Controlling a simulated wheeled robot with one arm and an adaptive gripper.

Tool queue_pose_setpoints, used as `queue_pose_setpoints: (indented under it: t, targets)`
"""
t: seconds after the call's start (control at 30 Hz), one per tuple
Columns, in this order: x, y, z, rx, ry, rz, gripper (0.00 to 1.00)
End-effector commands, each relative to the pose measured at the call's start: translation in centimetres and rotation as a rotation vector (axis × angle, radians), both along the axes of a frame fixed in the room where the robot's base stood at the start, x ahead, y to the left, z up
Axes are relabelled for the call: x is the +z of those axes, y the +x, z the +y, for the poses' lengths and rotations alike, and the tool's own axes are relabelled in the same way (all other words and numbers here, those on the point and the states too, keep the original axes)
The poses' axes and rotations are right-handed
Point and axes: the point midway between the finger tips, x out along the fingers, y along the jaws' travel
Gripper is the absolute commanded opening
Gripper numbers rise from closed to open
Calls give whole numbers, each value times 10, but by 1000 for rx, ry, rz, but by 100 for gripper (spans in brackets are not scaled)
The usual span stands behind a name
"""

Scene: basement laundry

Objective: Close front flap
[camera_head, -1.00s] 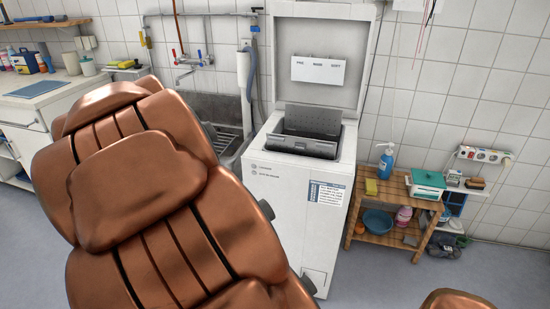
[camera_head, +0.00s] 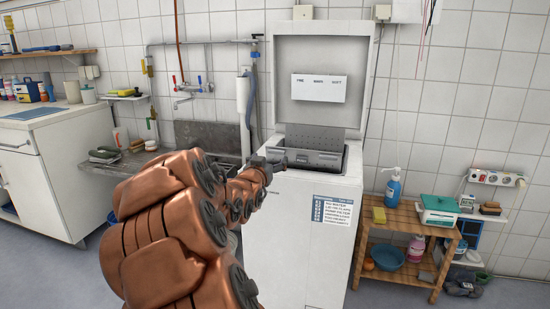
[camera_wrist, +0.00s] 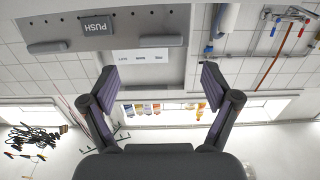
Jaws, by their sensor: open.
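The white top-loading washer (camera_head: 317,235) stands with its lid (camera_head: 320,80) raised. In its top opening, a grey metal front flap (camera_head: 313,158) shows, with a perforated rear flap (camera_head: 318,134) standing up behind it. In the wrist view, a grey panel with a PUSH plate (camera_wrist: 96,28) fills the upper part, beyond the fingers; it appears to be the front flap. My gripper (camera_head: 274,164) is at the left front edge of the opening, partly hidden by my arm. In the wrist view my gripper (camera_wrist: 160,82) is open with nothing between its fingers. Whether it touches the flap is unclear.
A sink (camera_head: 180,140) with taps and pipes is left of the washer. A wooden shelf (camera_head: 400,218) with a blue soap bottle (camera_head: 393,188) and a green-lidded box (camera_head: 438,208) stands at right. A white counter (camera_head: 60,150) is at far left. Floor is clear at right front.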

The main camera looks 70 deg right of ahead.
Motion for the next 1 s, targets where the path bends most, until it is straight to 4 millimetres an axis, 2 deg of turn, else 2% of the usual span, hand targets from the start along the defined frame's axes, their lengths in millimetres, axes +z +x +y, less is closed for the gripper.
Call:
queue_pose_setpoints:
  t: [0.3,0.5,0.7,1.0]
  targets:
    - [-2,4,-40,0,4,0,88]
    - [1,6,-59,1,0,-1,88]
    - [1,8,-67,2,0,-1,88]
    - [1,8,-68,2,1,-1,88]
